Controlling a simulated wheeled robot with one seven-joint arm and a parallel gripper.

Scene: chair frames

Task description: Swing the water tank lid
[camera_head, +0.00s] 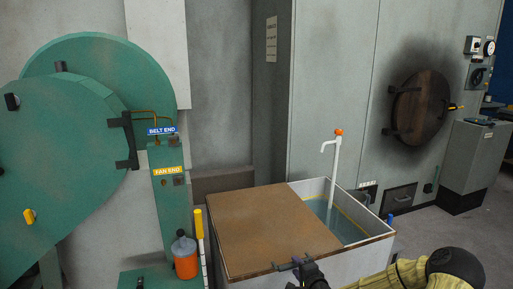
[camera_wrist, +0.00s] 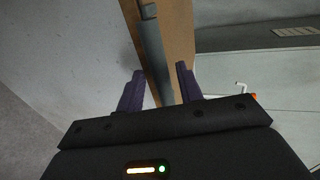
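The water tank (camera_head: 385,238) is a pale box. Its brown lid (camera_head: 262,225) lies flat over the left part, and water shows in the uncovered right part. A dark bar-like handle (camera_head: 287,266) sits at the lid's front edge. My gripper (camera_head: 306,270) is at that edge, just right of the handle. In the wrist view, the two purple fingers of my gripper (camera_wrist: 160,70) are apart, with the grey bar handle (camera_wrist: 151,38) between them. Gaps show on both sides of the bar. The brown lid (camera_wrist: 181,40) is behind it. Whether the fingers reach fully around the bar is unclear.
A white pipe with an orange top (camera_head: 337,160) rises from the tank. A yellow-topped post (camera_head: 199,225) and an orange jug (camera_head: 185,256) stand close at the tank's left. Green machinery (camera_head: 70,150) fills the left side. A grey cabinet (camera_head: 330,80) stands behind.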

